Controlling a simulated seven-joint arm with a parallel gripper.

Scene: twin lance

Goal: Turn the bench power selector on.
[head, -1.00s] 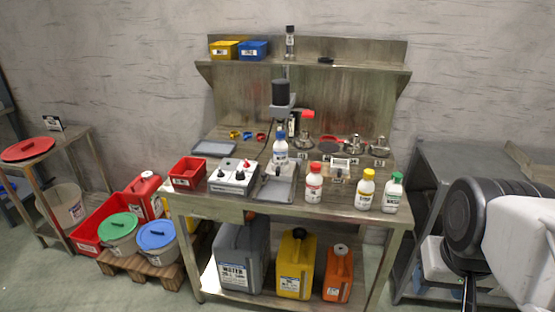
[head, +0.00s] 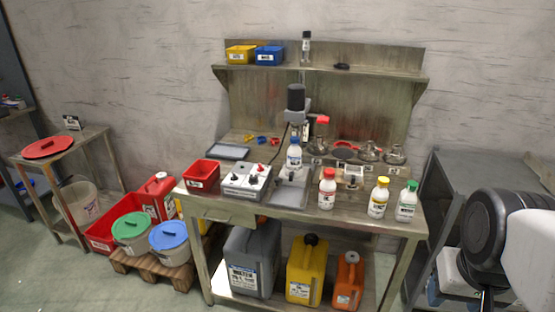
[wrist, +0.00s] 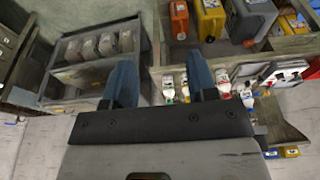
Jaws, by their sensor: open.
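A grey control box (head: 245,182) with black and red knobs on its sloped top stands on the left half of the metal bench (head: 330,224) in the head view. I take it for the power selector; its labels and knob settings are too small to read. My gripper (wrist: 162,78) shows in the wrist view with two blue fingers spread apart and nothing between them. It is well away from the box. In the head view my arm is at the far right, and its fingers cannot be made out clearly.
A red bin (head: 201,174) stands left of the box, and a blue-capped bottle (head: 294,156) to its right. Red-, yellow- and green-capped bottles (head: 327,190) line the bench's front right. Jerrycans (head: 306,272) stand below. A grey side table (head: 480,170) is near my arm.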

